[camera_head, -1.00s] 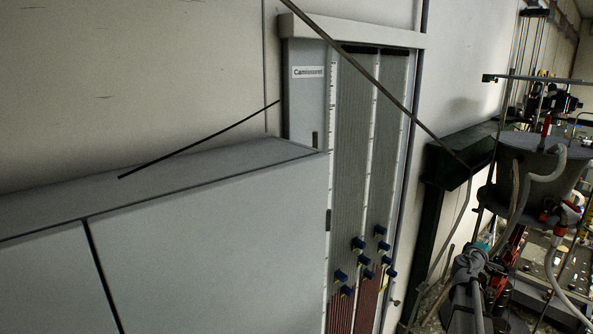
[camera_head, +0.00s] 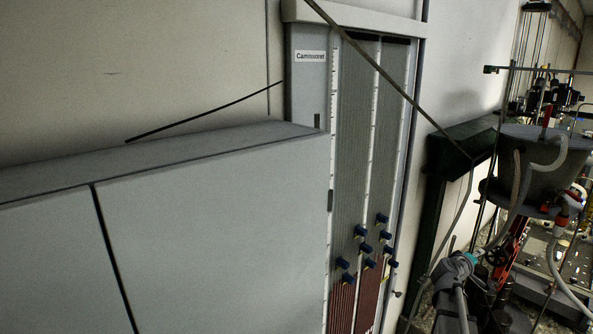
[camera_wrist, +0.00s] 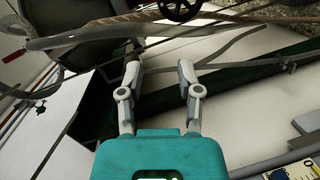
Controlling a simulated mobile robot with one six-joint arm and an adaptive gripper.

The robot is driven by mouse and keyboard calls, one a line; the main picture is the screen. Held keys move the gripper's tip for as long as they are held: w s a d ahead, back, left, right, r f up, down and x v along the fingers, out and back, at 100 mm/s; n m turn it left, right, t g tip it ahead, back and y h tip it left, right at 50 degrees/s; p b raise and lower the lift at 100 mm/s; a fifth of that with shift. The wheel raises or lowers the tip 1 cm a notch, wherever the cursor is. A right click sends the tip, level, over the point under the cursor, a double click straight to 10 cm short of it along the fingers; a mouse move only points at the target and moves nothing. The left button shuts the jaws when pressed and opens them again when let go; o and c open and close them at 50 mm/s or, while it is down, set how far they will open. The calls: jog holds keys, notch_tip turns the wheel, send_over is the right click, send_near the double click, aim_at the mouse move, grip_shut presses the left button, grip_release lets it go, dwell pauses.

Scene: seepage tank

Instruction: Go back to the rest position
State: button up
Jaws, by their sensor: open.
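My gripper (camera_wrist: 160,76) shows in the wrist view with its two grey fingers spread apart and nothing between them. Its teal body fills the bottom middle of that view. A dark green beam and grey hoses lie beyond the fingertips; I cannot tell how far away they are. In the head view, a grey arm part with a teal band (camera_head: 464,264) shows at the lower right, below the grey bucket-like vessel (camera_head: 532,165). The fingers cannot be made out there.
A large grey cabinet (camera_head: 210,230) fills the left. Behind it stands a tall manometer panel (camera_head: 358,130) with several blue valves. A dark green trough (camera_head: 460,148) is right of the panel. Hoses, rods and a cluttered bench (camera_head: 560,262) crowd the right side.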

jog(key=s+a+f+m+g+y+b, duration=0.25)
jog(key=s+a+f+b, duration=0.2)
jog(key=a+f, duration=0.45)
jog(key=s+a+f+m+g+y+b, duration=0.25)
jog(key=s+a+f+y, duration=0.2)
jog(key=a+f, duration=0.55)
jog(key=s+a+f+g+y+b, duration=0.1)
jog(key=s+a+f+y, duration=0.1)
jog(key=a, duration=0.4)
jog(key=s+a+f+g+y+b, duration=0.1)
jog(key=s+a+f+y+b, duration=0.1)
jog(key=s+a+f, duration=0.2)
jog(key=s+a+f+n+g+y+b, duration=0.1)
jog(key=s+a+f+g+y+b, duration=0.1)
jog(key=s+a, duration=0.3)
jog(key=a+f, duration=0.1)
jog(key=a, duration=0.3)
jog(key=shift+s+a+f, duration=0.15)
jog(key=shift+s+f, duration=0.1)
jog(key=shift+s, duration=0.1)
